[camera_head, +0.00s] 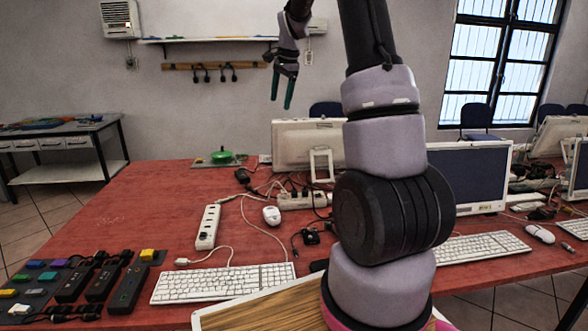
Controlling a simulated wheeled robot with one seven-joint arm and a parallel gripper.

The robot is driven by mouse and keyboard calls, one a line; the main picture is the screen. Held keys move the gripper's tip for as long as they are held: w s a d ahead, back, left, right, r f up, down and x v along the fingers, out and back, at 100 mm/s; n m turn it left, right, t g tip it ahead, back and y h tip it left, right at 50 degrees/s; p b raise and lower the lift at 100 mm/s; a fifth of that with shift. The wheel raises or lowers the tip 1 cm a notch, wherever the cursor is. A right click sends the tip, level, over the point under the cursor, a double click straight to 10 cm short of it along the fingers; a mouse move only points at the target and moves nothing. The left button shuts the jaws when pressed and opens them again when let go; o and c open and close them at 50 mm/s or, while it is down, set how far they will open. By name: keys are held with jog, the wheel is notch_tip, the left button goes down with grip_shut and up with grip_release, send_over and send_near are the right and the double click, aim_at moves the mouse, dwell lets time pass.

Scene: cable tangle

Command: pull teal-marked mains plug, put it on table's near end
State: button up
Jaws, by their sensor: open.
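My gripper (283,92) hangs high in the air above the back of the red table (150,215), in front of the wall. Its two green-tipped fingers point down, a little apart, with nothing between them. It is far from the plugs. A group of dark plugs and blocks with coloured markers sits at the table's left front.
Black adapters (130,288) stand right of the markers. A white power strip (208,228), a mouse (271,215), a keyboard (224,283) and loose cables lie mid-table. Monitors (307,145) stand behind. A wood-topped tray (270,310) is in front. The table's left middle is clear.

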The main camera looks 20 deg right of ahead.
jog(key=w+d+f+m+g, duration=0.1)
jog(key=w+d+f+m, duration=0.2)
jog(key=f, duration=0.4)
jog(key=w+d+f, duration=0.2)
jog(key=w+f, duration=0.4)
jog(key=m+g+h, duration=0.1)
jog(key=m+g, duration=0.1)
jog(key=m, duration=0.2)
send_over(294, 190)
notch_tip(294, 190, down, 19)
notch_tip(294, 190, down, 11)
jog(key=shift+r, duration=0.1)
grip_shut()
